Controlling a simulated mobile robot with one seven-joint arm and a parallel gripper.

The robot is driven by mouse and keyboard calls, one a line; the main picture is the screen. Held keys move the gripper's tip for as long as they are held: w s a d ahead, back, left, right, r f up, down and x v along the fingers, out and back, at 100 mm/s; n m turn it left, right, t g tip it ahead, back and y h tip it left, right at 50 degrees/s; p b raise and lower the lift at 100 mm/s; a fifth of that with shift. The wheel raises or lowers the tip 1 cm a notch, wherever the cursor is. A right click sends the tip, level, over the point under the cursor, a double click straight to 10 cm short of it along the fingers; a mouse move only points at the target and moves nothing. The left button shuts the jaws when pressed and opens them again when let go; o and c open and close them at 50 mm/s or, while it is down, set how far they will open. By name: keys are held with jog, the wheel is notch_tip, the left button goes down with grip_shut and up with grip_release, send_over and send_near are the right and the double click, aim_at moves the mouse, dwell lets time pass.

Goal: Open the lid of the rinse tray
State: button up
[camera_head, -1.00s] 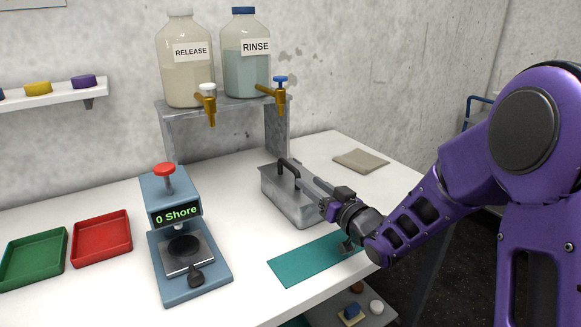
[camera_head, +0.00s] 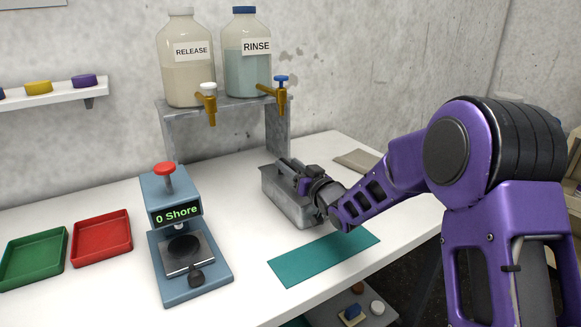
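The rinse tray (camera_head: 287,205) is a grey metal box on the white table, below and in front of the RINSE bottle (camera_head: 246,58). My gripper (camera_head: 284,165) is over the top of the tray, where the lid's dark handle was visible earlier. The gripper and wrist cover most of the lid and handle. The lid appears to lie on the tray. I cannot tell whether the fingers are around the handle or closed on it.
A teal mat (camera_head: 322,257) lies in front of the tray, with a blue hardness tester (camera_head: 188,262) to the left. A folded cloth (camera_head: 356,160) lies behind my arm. Red (camera_head: 101,239) and green (camera_head: 33,259) trays stand far left. The bottle stand (camera_head: 278,135) is close behind.

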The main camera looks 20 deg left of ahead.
grip_shut()
dwell(1.2)
